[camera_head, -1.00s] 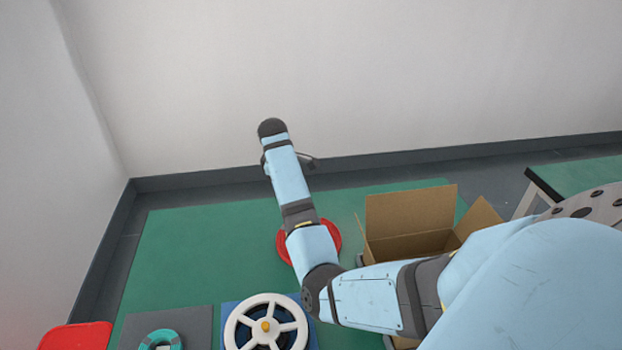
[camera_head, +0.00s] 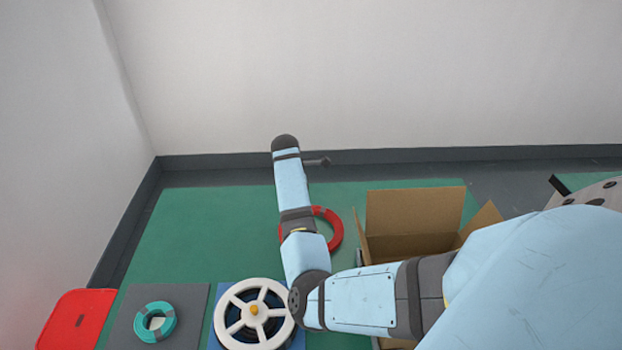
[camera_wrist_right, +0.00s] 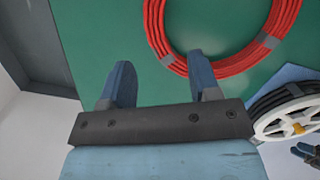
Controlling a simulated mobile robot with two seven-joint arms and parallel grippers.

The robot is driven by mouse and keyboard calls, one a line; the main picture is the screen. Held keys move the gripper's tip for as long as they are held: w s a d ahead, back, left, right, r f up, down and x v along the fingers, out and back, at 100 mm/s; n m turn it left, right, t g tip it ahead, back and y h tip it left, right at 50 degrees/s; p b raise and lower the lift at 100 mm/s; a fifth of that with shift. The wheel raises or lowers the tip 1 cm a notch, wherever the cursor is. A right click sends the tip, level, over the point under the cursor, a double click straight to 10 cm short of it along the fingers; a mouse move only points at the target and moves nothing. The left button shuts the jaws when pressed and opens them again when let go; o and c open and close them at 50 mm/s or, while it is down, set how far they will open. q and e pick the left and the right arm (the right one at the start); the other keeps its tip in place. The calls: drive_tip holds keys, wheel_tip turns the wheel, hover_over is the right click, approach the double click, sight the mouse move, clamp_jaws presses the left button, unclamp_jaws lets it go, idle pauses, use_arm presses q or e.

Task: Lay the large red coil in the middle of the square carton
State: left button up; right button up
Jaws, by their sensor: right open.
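The large red coil (camera_head: 336,232) lies flat on the green floor area, its left part hidden behind my right arm in the head view. In the right wrist view the red coil (camera_wrist_right: 165,50) is at the upper right, with grey bands around it. My right gripper (camera_wrist_right: 160,75) is open and empty; its right finger overlaps the coil's lower left edge in that picture, and contact cannot be told. In the head view my arm hides its fingers. The open carton (camera_head: 415,212) stands right of the coil, its front partly hidden by my arm.
A white-spoked reel (camera_head: 240,322) on a blue base, a teal coil (camera_head: 145,328) on a grey plate and a red object (camera_head: 72,325) are at lower left. A wall (camera_head: 400,80) rises behind. Green floor (camera_head: 205,235) left of the coil is clear.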

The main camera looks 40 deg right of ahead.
drive_tip(key=f, duration=0.5)
drive_tip(key=d+f+b, duration=0.1)
drive_tip(key=f, duration=0.1)
drive_tip(key=shift+w+d+f, duration=0.1)
drive_tip(key=shift+w+f, duration=0.1)
drive_tip(key=shift+f, duration=0.1)
clamp_jaws()
